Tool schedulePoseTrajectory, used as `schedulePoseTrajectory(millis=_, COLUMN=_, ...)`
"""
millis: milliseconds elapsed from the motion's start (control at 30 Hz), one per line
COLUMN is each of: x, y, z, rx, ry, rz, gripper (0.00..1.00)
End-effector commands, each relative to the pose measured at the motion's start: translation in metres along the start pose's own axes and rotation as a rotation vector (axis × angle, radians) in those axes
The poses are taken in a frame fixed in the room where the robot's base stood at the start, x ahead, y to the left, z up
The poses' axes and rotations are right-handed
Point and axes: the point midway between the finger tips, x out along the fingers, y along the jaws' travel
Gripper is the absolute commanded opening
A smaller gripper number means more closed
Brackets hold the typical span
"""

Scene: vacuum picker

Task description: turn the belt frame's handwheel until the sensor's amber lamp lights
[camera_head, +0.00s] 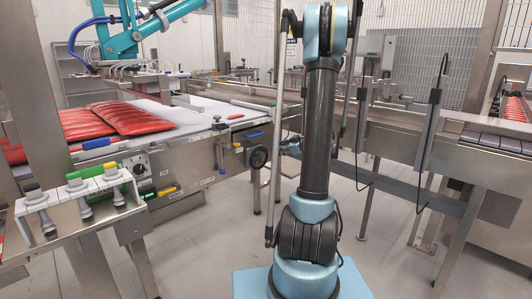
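I cannot make out the sensor or a lit amber lamp with certainty. A blue and dark arm stands upright at the centre, to the right of the handwheel, and runs out of the top of the picture.
Red packs (130,118) lie on the belt under a teal picker arm (150,30). Another conveyor (400,130) with dark upright rods fills the right. Grey floor shows between.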

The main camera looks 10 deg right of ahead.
Motion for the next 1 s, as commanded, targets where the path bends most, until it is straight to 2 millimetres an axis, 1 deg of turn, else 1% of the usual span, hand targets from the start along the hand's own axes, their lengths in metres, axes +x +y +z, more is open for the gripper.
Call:
schedulePoseTrajectory(millis=33, x=0.010, y=-0.001, z=-0.001, rx=-0.001, ry=0.001, rz=-0.003, gripper=0.37)
schedulePoseTrajectory(millis=100, x=0.022, y=0.000, z=-0.001, rx=0.000, ry=0.001, rz=-0.003, gripper=0.37)
schedulePoseTrajectory(millis=700, x=0.121, y=-0.001, z=-0.001, rx=0.000, ry=0.000, rz=-0.002, gripper=0.37)
schedulePoseTrajectory(millis=833, x=0.135, y=0.000, z=0.000, rx=0.001, ry=0.000, rz=-0.002, gripper=0.37)
schedulePoseTrajectory(millis=1000, x=0.144, y=-0.001, z=0.000, rx=0.000, ry=-0.001, rz=-0.001, gripper=0.37)
